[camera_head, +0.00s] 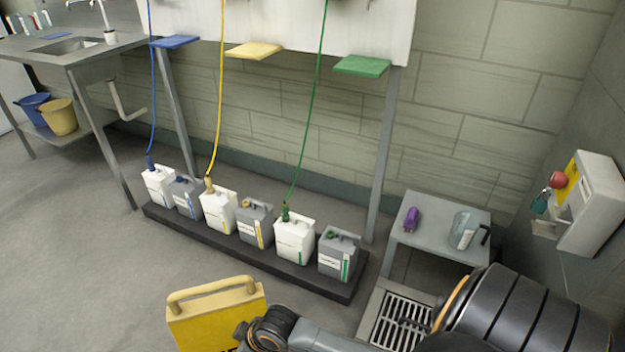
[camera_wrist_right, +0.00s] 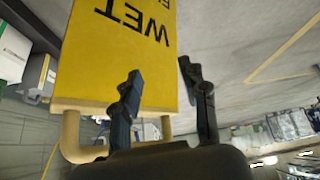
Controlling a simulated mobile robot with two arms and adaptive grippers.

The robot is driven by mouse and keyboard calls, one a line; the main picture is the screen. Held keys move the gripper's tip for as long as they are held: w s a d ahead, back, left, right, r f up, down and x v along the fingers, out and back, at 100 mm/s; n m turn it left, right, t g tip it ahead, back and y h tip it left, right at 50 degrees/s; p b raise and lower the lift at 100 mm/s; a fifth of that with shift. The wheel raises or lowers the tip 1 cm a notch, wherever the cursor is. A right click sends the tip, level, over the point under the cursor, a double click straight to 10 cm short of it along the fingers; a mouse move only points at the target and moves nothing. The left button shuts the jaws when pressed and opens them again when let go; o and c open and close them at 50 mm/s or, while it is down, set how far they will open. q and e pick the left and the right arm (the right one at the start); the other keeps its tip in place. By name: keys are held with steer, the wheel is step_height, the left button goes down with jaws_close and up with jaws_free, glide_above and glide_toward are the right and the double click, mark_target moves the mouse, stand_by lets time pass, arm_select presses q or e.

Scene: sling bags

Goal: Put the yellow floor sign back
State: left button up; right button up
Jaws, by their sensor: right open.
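The yellow floor sign (camera_head: 215,315) shows at the bottom of the head view, with its pale yellow handle on top. It looks upright; its lower part is out of frame. In the right wrist view the sign (camera_wrist_right: 110,60) fills the upper left, with "WET" in black letters and the handle at the bottom. My right gripper (camera_wrist_right: 160,78) is open. One finger overlaps the sign's edge in that view and the other is just to the right of it. I cannot tell whether they touch it. My left gripper is not in view.
A dark plinth (camera_head: 250,258) with several white and grey canisters stands along the wall. A small grey table (camera_head: 440,238) holds a purple item and a clear jug, near a floor drain (camera_head: 400,318). Yellow floor tape (camera_wrist_right: 262,72) shows in the wrist view. Floor at left is clear.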

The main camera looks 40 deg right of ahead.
steer(key=s+d+f+m+g+h, duration=0.1)
steer(key=s+d+f+m, duration=0.1)
steer(key=s+f, duration=0.5)
steer(key=s+d+f+m+g+h, duration=0.1)
steer(key=s+d+f+g, duration=0.1)
steer(key=s+f, duration=0.6)
steer(key=s+d, duration=0.1)
steer(key=s, duration=0.3)
steer(key=shift+d+m+h, duration=0.4)
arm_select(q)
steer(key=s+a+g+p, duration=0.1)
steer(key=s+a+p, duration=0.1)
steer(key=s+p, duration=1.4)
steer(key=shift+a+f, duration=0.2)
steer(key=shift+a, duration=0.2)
arm_select(e)
steer(key=s+d+g, duration=0.1)
steer(key=s+d, duration=0.1)
steer(key=s, duration=1.4)
steer(key=shift+d+f, duration=0.2)
steer(key=shift+d, duration=0.2)
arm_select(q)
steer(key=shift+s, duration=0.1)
